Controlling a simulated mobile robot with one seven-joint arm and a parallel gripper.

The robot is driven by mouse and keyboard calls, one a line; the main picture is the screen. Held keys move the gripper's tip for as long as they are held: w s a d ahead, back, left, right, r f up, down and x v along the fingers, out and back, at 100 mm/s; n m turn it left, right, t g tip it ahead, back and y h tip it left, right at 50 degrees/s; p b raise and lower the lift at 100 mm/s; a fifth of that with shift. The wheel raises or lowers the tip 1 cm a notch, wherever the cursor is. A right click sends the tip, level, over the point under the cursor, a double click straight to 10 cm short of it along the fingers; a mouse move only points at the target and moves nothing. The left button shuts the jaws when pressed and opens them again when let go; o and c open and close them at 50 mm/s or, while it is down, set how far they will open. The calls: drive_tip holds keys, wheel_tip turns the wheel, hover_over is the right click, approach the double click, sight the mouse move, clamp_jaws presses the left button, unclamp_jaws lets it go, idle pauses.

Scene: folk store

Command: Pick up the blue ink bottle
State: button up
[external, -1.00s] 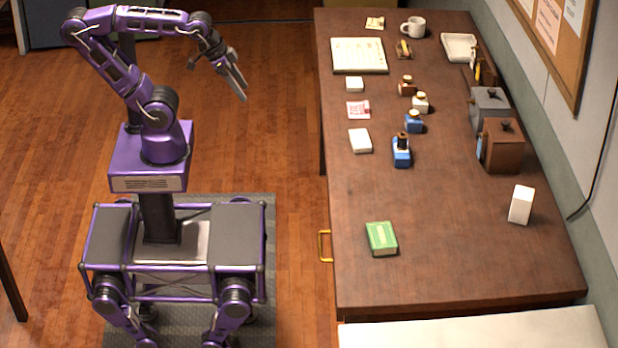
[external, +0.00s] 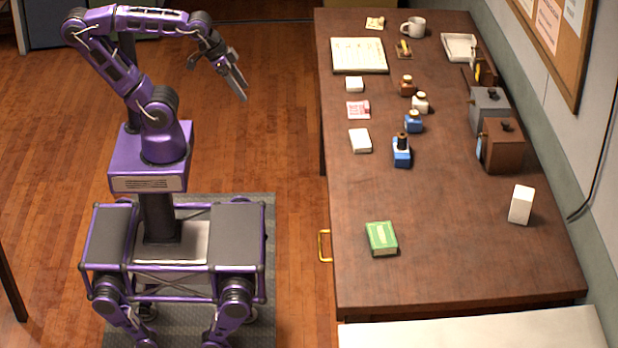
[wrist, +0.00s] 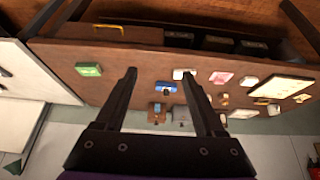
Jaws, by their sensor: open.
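Two blue bottles stand on the dark wooden desk (external: 440,255). One blue bottle (external: 401,158) has a white band and a dark top and is the nearer one. A smaller blue bottle (external: 414,126) with a dark cap stands just behind it. In the wrist view a blue bottle (wrist: 165,87) shows at a distance between my fingers. The second one is not clear there and may be hidden by a finger. My gripper (external: 242,90) is open and empty, in the air left of the desk. Its two fingers (wrist: 159,74) are spread apart in the wrist view.
A brown bottle (external: 407,86) and a cream bottle (external: 420,103) stand behind the blue ones. A white box (external: 360,141) lies to their left. A brown grinder-like box (external: 503,147) stands to their right. A green box (external: 381,238) lies in front, with bare desk around it.

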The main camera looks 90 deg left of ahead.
drive_tip(key=o, duration=0.5)
drive_tip(key=shift+c, duration=0.2)
